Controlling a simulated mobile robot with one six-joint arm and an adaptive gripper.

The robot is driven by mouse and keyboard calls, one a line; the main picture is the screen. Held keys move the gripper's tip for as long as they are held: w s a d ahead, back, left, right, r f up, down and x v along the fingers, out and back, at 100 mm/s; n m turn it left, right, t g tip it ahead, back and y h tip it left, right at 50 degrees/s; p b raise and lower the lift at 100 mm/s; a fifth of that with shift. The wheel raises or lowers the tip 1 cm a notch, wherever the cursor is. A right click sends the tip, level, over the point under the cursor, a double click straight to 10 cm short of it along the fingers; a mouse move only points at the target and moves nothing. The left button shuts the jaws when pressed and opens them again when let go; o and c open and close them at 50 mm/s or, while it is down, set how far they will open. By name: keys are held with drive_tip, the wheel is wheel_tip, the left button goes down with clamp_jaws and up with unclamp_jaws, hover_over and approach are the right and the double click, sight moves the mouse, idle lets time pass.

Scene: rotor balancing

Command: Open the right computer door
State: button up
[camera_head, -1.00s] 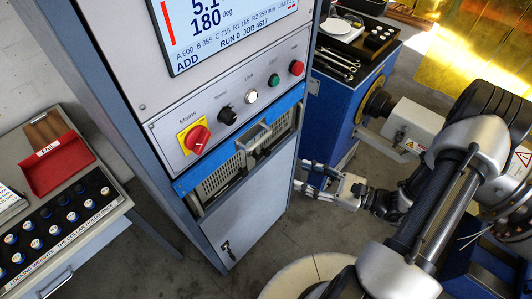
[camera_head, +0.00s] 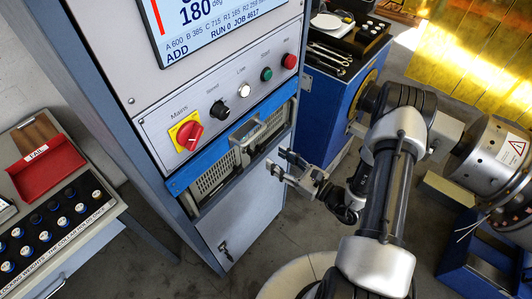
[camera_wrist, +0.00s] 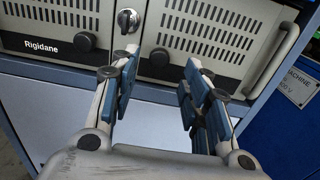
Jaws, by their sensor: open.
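The computer, marked "Rigidane", sits in the cabinet with a slotted grey front. In the wrist view its right grille (camera_wrist: 215,28) has a round dark knob (camera_wrist: 160,58) at its lower left. The left grille (camera_wrist: 50,14) has a similar knob (camera_wrist: 86,41). A key lock (camera_wrist: 127,20) stands between them. In the head view the computer front (camera_head: 212,179) is under a blue strip. Contact cannot be told.
A metal handle (camera_wrist: 270,62) curves at the computer's right edge. Below is the grey lower cabinet door (camera_head: 240,222). Above are a red mains switch (camera_head: 188,133) and buttons. A blue machine base (camera_head: 325,110) stands right of the cabinet. A red tray (camera_head: 45,167) is at left.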

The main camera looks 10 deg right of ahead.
sight(264, 150)
drive_tip(key=x, duration=0.5)
drive_tip(key=shift+w+a+b, duration=0.25)
drive_tip(key=shift+w+b, duration=0.05)
drive_tip(key=shift+b, duration=0.05)
drive_tip(key=shift+c, duration=0.4)
clamp_jaws()
